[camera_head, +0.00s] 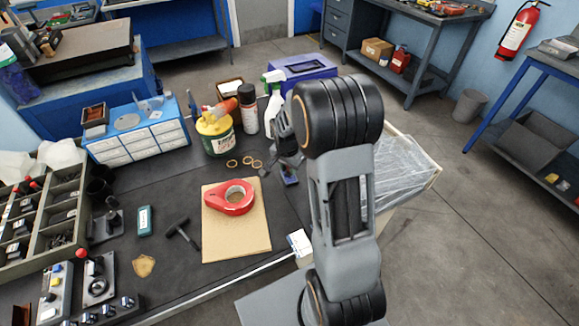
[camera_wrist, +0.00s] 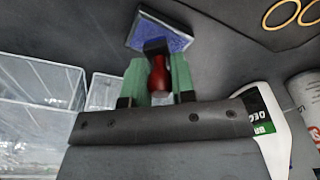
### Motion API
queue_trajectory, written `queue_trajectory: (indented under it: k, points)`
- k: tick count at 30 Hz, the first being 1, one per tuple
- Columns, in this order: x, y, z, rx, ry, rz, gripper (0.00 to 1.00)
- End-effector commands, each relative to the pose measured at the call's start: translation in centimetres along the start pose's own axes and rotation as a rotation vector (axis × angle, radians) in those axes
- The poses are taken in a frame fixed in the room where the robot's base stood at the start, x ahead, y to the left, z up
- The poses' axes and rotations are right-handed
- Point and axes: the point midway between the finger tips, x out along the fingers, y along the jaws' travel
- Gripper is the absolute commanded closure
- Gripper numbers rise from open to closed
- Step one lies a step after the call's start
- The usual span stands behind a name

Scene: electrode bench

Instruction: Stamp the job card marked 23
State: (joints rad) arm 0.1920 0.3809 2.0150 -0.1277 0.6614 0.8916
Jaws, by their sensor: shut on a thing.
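My gripper (camera_wrist: 159,80), with green fingers, is shut on a stamp with a dark red handle (camera_wrist: 159,70) and a black head. The stamp's head is over a blue ink pad (camera_wrist: 178,40); I cannot tell whether it touches. In the head view my gripper (camera_head: 289,160) is at the right side of the dark bench, and the blue pad (camera_head: 291,180) shows just below it. A small white piece (camera_head: 299,242), perhaps a card, is at the bench's front edge. I can read no number 23 anywhere.
A spray bottle (camera_head: 272,100), a can (camera_head: 249,110) and a yellow-topped tin (camera_head: 215,133) stand behind. A plastic-lined crate (camera_head: 405,165) is at right.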

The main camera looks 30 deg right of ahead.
Motion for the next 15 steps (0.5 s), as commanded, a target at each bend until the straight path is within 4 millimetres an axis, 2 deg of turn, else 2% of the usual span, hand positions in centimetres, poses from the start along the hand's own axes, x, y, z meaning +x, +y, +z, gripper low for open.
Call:
queue_trajectory:
  k: [1, 15]
  points:
    - [-0.8, 0.0, -0.1, 0.0, 0.001, -0.001, 0.91]
    - [-4.8, -0.1, -0.6, 0.0, 0.002, -0.002, 0.91]
